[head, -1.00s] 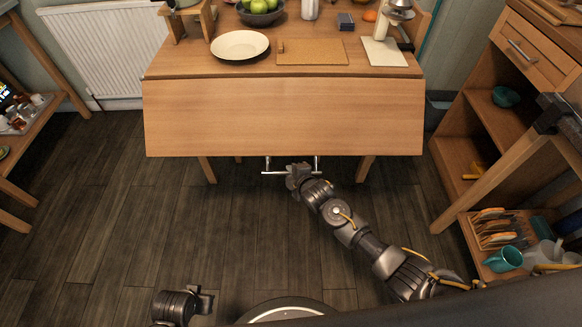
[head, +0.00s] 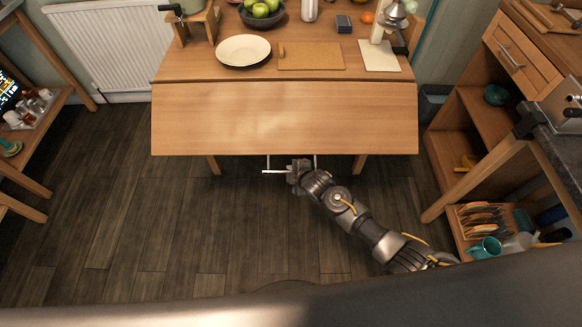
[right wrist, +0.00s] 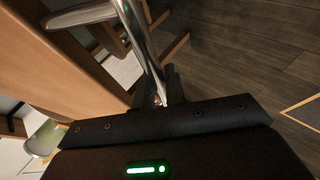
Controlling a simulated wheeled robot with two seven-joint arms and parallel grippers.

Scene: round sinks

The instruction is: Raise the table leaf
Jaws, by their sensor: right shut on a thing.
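The wooden table leaf (head: 284,120) hangs along the front edge of the table (head: 215,70), sloping down toward me. A light sheen lies on its face. A metal bar handle (head: 275,172) shows just below the leaf's lower edge, with two posts running up behind that edge. My right gripper (head: 294,174) is shut on this bar near its middle. In the right wrist view the bar (right wrist: 146,48) runs down into the right gripper (right wrist: 164,98), and the fingers are mostly hidden. My left gripper is out of view.
Wooden shelving (head: 480,122) stands at the right. The floor (head: 170,225) before the table is clear.

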